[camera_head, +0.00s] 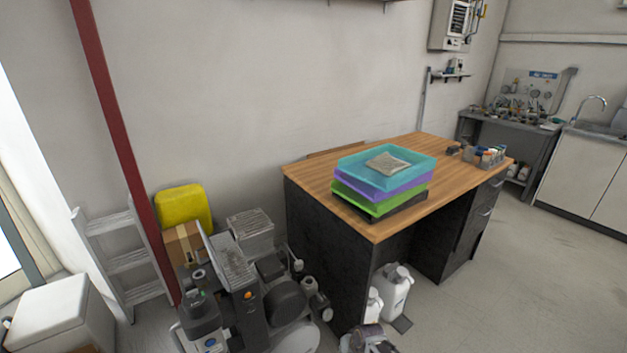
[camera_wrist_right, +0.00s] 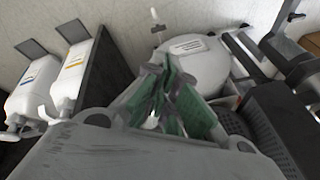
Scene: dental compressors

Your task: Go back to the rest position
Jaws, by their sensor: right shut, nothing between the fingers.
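In the right wrist view my right gripper (camera_wrist_right: 166,78), with green pads on its fingers, is shut and empty. Its fingers point toward a white round tank (camera_wrist_right: 192,62); I cannot tell how far apart they are. A grey part at the bottom edge of the head view (camera_head: 368,341) looks like the same gripper, low in front of the desk's left end. My left gripper is not in view.
A wooden desk (camera_head: 455,165) with stacked trays (camera_head: 350,162) stands ahead. White bottles (camera_head: 396,290) stand on the floor beneath it. Compressor equipment (camera_head: 285,300) and a yellow container (camera_head: 184,206) crowd the left. Open floor lies right.

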